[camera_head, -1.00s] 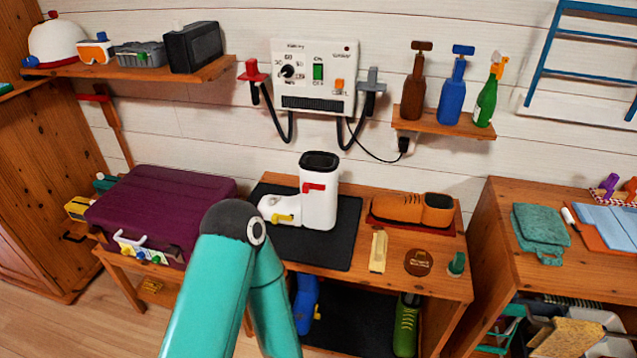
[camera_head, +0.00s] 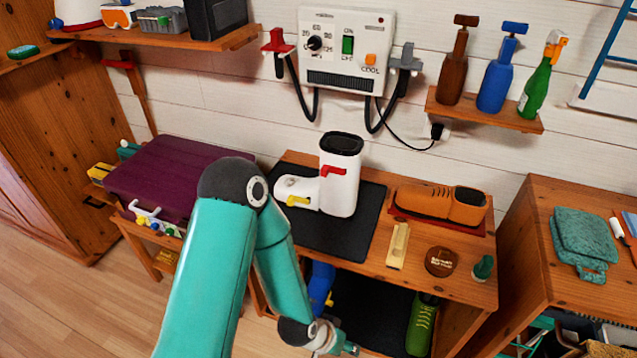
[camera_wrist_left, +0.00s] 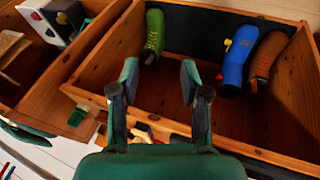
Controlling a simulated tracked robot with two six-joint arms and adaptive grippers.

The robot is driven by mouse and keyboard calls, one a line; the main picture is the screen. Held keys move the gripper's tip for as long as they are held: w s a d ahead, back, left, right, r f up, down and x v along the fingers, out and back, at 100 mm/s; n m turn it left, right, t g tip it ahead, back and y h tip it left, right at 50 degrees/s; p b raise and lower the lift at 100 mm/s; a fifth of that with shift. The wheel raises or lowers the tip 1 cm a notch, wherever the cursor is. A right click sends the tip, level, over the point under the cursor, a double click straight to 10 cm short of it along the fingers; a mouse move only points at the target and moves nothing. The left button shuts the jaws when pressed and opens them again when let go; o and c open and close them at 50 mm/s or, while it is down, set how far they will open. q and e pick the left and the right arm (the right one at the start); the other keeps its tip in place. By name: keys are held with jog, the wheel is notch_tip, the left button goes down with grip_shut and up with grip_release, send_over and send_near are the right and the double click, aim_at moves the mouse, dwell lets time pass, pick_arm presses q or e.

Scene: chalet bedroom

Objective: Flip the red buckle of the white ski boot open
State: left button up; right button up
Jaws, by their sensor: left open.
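The white ski boot (camera_head: 343,192) stands upright on a black mat (camera_head: 310,235) on the wooden bench in the head view. Its red buckle (camera_head: 333,170) is on the upper shaft, and a yellow buckle (camera_head: 298,201) is on its foot. I cannot tell how far the red buckle is turned. My left gripper (camera_head: 338,346) is low in front of the bench, below and apart from the boot. In the left wrist view its two fingers (camera_wrist_left: 160,85) are spread with nothing between them. The white boot is not seen there. My right gripper is not in view.
An orange shoe (camera_head: 445,204), a brush (camera_head: 397,245) and a brown tin (camera_head: 440,261) are right of the mat. A purple suitcase (camera_head: 170,170) is at left. A dryer panel (camera_head: 346,50) hangs above. The lower shelf holds a green boot (camera_head: 421,328) and blue boot (camera_wrist_left: 238,62).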

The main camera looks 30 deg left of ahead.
pick_arm(q)
jog(key=w+a+r+t+y+b, duration=0.2)
jog(key=w+a+r+t+b, duration=0.3)
jog(key=w+a, duration=0.45)
jog(key=t+y+b, duration=0.5)
jog(key=t+b, duration=0.1)
jog(key=t, duration=0.2)
send_near(323, 174)
jog(key=shift+n, duration=0.3)
jog(key=p+x, duration=0.2)
jog(key=x, duration=0.7)
jog(key=shift+r, duration=0.1)
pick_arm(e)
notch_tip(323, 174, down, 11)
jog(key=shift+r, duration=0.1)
